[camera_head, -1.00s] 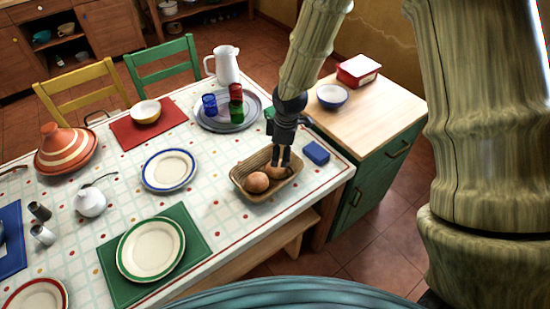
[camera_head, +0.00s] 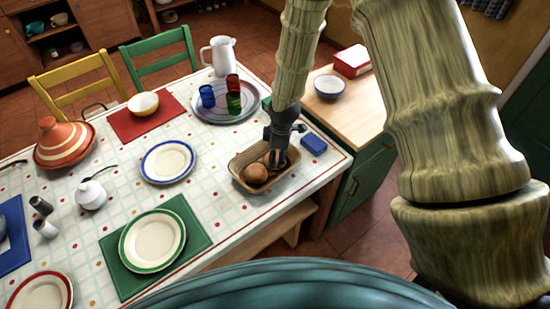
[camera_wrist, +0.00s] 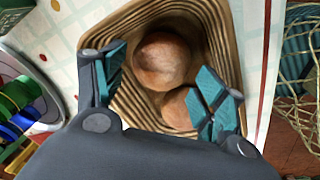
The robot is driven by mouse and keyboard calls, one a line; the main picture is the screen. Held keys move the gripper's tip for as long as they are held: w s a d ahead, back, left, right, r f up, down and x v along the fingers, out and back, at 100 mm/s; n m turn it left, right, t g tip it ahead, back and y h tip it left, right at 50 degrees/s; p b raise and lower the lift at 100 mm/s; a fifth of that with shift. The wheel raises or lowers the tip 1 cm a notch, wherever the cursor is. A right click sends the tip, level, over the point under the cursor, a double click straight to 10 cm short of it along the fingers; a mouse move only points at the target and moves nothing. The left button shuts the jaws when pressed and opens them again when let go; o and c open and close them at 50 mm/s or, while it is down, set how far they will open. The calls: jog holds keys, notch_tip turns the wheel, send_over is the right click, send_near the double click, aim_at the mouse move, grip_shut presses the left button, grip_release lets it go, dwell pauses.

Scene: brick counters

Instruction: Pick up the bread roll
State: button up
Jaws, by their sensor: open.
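A brown wicker basket (camera_head: 236,164) stands on the table near its right edge. A round brown bread roll (camera_head: 256,173) lies in its near left part. My gripper (camera_head: 276,164) points down into the basket, just right of this roll in the head view. In the wrist view my gripper (camera_wrist: 163,72) is open, its fingers spread inside the basket rim (camera_wrist: 245,50). The round roll (camera_wrist: 162,58) shows between and beyond the fingers. A second roll (camera_wrist: 177,108) lies closer to my palm, partly hidden by the right finger.
A blue block (camera_head: 314,144) lies just right of the basket. A tray (camera_head: 207,114) with coloured cups and a white jug (camera_head: 219,56) stand behind. A plate (camera_head: 153,240) on a green mat is at the near left. A wooden-topped cabinet (camera_head: 352,98) adjoins the table's right.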

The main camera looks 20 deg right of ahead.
jog(key=shift+w+f+p, duration=0.15)
jog(key=shift+f+p, duration=0.1)
jog(key=shift+f, duration=0.65)
jog(key=shift+w+f+p, duration=0.1)
jog(key=shift+f+p, duration=0.15)
jog(key=shift+f, duration=0.6)
jog(key=c, duration=0.5)
